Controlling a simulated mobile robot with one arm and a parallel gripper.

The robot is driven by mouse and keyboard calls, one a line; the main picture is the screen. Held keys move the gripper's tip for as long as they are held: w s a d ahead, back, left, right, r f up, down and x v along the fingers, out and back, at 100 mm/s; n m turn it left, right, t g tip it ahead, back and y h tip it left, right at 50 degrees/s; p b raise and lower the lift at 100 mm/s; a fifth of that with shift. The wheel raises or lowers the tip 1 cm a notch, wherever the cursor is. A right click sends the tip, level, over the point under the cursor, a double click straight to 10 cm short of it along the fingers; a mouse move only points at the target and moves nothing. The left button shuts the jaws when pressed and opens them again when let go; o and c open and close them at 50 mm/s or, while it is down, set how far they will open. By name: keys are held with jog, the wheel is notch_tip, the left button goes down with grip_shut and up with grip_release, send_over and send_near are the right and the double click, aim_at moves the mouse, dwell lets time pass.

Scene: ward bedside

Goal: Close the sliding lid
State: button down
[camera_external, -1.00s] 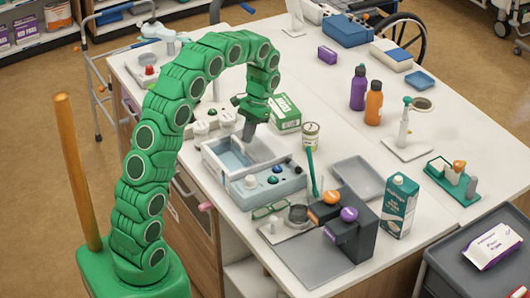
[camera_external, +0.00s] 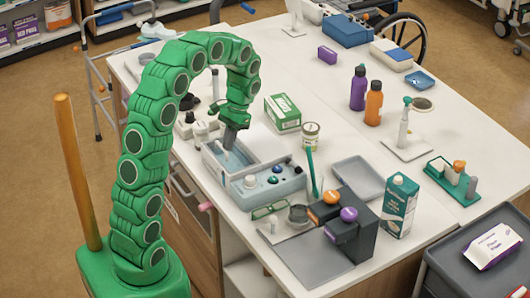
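A pale blue-grey box (camera_external: 283,186) stands near the left edge of the white table. Its back part is an open recess with pale blue inside, and its front part carries a few knobs. The sliding lid cannot be told apart clearly from the box's pale panels and rim. My gripper (camera_external: 230,142) points down at the recess, near its back left rim. Its grey fingers look close together, but the view is too small to show whether they are open or touch the lid or rim.
A green-and-white carton (camera_external: 283,113) and a small jar (camera_external: 310,136) stand behind the box. A dark dispenser block (camera_external: 350,235), a grey tray (camera_external: 357,175) and a green upright stick (camera_external: 311,170) are to its front and right. White containers (camera_external: 201,132) stand close on the left.

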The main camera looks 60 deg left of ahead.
dwell(0.3)
jog(key=shift+w+a, duration=0.15)
jog(key=shift+w, duration=0.35)
jog(key=w, duration=0.2)
jog(key=w+a+r, duration=0.1)
jog(key=shift+w, duration=0.2)
jog(key=d+v, duration=0.1)
jog(key=v, duration=0.6)
jog(key=m+g+y, duration=0.1)
jog(key=m, duration=0.2)
send_near(240, 152)
jog(key=x, duration=0.4)
jog(key=shift+w+f, duration=0.1)
jog(key=shift+w, duration=0.05)
jog(key=shift+s+r, duration=0.1)
jog(key=shift+s, duration=0.9)
jog(key=shift+s+r, duration=0.15)
jog(key=shift+s, duration=0.85)
